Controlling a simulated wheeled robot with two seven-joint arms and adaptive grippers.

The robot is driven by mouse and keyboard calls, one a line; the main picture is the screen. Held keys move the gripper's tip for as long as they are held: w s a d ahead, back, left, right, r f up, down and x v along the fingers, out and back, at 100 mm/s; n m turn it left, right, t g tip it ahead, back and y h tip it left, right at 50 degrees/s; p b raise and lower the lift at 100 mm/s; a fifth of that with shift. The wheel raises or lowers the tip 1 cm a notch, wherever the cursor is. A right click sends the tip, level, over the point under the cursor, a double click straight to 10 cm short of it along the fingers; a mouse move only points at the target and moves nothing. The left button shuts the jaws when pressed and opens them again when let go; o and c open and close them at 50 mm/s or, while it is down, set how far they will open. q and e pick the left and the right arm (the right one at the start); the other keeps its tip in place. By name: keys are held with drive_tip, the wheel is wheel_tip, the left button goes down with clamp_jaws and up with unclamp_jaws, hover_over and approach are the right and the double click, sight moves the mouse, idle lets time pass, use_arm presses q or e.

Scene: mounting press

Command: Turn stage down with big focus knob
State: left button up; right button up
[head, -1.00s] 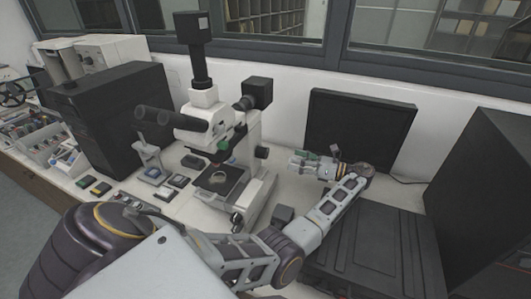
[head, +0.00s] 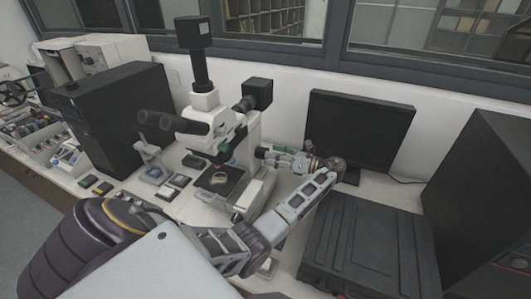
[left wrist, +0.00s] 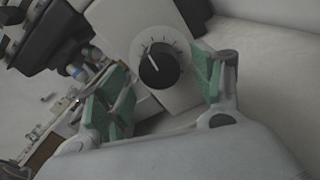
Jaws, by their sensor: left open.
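The white microscope (head: 246,127) stands at the middle of the bench in the head view, with its dark stage (head: 219,180) below the lenses. My left gripper (head: 259,152) is at the microscope's right side. In the left wrist view, a round black knob (left wrist: 159,69) with a white pointer line and tick marks around it faces me on a white housing. The green-padded fingers of my left gripper (left wrist: 163,80) are spread on either side of it, open and empty. I cannot tell whether they touch the knob. In the head view the gripper hides the knob.
A black monitor (head: 358,133) stands behind my left forearm, and a large black case (head: 368,245) lies to the right. A tall black box (head: 112,118) stands left of the microscope. Small dark items (head: 171,189) lie in front of it.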

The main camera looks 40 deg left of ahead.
sight(262, 153)
use_arm(q)
drive_tip(key=shift+x, duration=1.8)
drive_tip(key=shift+c, duration=0.2)
drive_tip(key=shift+p, duration=0.3)
drive_tip(key=c, duration=1)
